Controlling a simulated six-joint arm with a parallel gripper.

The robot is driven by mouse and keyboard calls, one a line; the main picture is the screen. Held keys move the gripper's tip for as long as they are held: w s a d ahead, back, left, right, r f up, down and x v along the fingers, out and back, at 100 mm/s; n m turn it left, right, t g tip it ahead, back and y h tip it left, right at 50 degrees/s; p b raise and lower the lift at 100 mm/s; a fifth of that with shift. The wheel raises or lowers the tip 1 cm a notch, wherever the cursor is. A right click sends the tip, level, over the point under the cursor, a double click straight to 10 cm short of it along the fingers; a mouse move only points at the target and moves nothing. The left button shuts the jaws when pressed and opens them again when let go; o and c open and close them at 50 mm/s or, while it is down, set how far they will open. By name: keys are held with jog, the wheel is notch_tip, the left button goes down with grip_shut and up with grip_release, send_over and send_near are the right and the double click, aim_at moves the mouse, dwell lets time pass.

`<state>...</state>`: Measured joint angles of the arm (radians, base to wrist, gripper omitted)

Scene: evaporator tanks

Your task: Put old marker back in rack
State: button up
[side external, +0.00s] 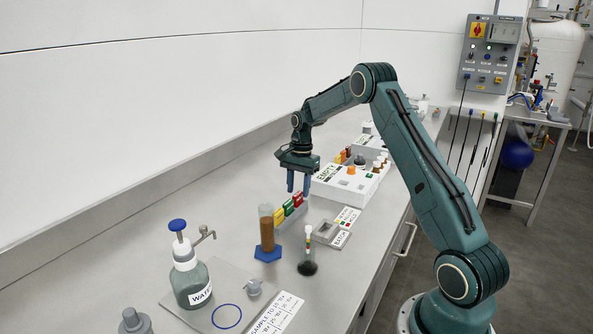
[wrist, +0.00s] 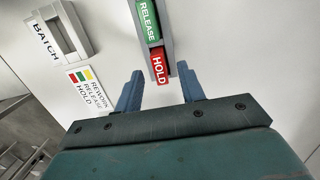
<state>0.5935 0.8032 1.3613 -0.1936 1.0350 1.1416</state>
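A narrow grey rack (wrist: 168,45) holds a red HOLD marker (wrist: 158,66) at its near end in the wrist view, with a green RELEASE marker (wrist: 148,22) beside it. In the side view the row shows the red marker (side external: 298,199), the green marker (side external: 288,208) and a yellow marker (side external: 279,216). My gripper (side external: 298,190) points down by the red end of the row. In the wrist view its two fingers (wrist: 160,76) are apart with nothing held between them. Contact with the red marker cannot be told. The grey BATCH holder (wrist: 62,32) shows no coloured marker.
A REWORK/RELEASE/HOLD card (wrist: 88,90) lies by the holder. A white box with bottles (side external: 340,190) is behind the gripper. A WATER bottle (side external: 190,278) stands front left.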

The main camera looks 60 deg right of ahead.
notch_tip(320, 180, up, 12)
jog(key=d, duration=0.1)
jog(key=shift+d, duration=0.25)
jog(key=shift+a, duration=0.1)
jog(key=s+a+r+n+t, duration=0.1)
jog(key=s+a+r+n, duration=0.25)
jog(key=a, duration=0.35)
jog(key=s+a+r+n+t+h, duration=0.1)
jog(key=s+a+r+n, duration=0.15)
jog(key=a+r, duration=0.3)
jog(key=s+a+r+n+t, duration=0.1)
jog(key=s+a+r+n, duration=0.2)
jog(key=a, duration=0.4)
jog(key=s+a+f+n+t, duration=0.1)
jog(key=s+a+n, duration=0.3)
jog(key=s, duration=0.6)
jog(key=s+a+f+n+t, duration=0.1)
jog(key=s+a+f+n, duration=0.2)
jog(key=s, duration=0.7)
jog(key=a+n, duration=0.2)
jog(key=shift+a+t, duration=0.3)
jog(key=shift+a, duration=0.05)
